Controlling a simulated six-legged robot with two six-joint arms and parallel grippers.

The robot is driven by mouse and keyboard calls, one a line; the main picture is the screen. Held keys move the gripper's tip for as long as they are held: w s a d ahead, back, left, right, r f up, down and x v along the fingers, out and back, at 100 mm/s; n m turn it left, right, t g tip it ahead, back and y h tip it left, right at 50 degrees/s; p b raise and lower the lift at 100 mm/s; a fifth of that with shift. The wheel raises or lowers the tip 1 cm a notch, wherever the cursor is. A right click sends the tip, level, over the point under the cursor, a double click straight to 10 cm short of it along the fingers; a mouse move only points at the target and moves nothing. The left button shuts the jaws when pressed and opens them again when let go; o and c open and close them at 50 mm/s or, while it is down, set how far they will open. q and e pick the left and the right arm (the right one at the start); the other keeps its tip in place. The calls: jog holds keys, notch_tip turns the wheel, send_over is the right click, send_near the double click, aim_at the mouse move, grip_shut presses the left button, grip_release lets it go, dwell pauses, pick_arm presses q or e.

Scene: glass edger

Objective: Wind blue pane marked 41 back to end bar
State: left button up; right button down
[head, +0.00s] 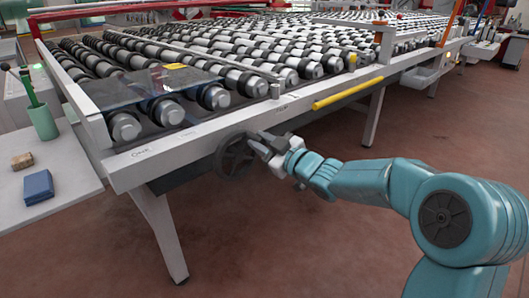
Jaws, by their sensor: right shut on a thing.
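A bluish see-through pane (146,88) lies flat on the black-and-grey rollers at the near left end of the roller table. A small yellow label (175,66) sits at its far edge; I cannot read a number on it. The white end bar (78,103) runs along the table's left end, left of the pane; I cannot tell the exact gap. A dark handwheel (232,158) stands on the table's front side below the rail. My right gripper (262,146) is shut on the handwheel at its right side, hiding the part it grips. My left gripper is out of view.
A side table (60,182) at left holds a green cup (43,122) with tools, a blue block (38,187) and a brown block (22,161). A yellow bar (348,92) runs along the front rail. Table legs stand below; the red floor in front is clear.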

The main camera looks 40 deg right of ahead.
jog(key=shift+a+r+n+b, duration=0.15)
jog(key=shift+a+n+b, duration=0.3)
jog(key=shift+n+b, duration=0.35)
jog(key=c, duration=1)
grip_release()
jog(key=shift+r, duration=0.1)
jog(key=shift+o, duration=0.2)
jog(key=s+d+p, duration=0.1)
jog(key=s+p, duration=0.1)
jog(key=s, duration=1.4)
jog(key=shift+s+p, duration=0.2)
jog(key=shift+p, duration=0.2)
jog(key=shift+d, duration=0.1)
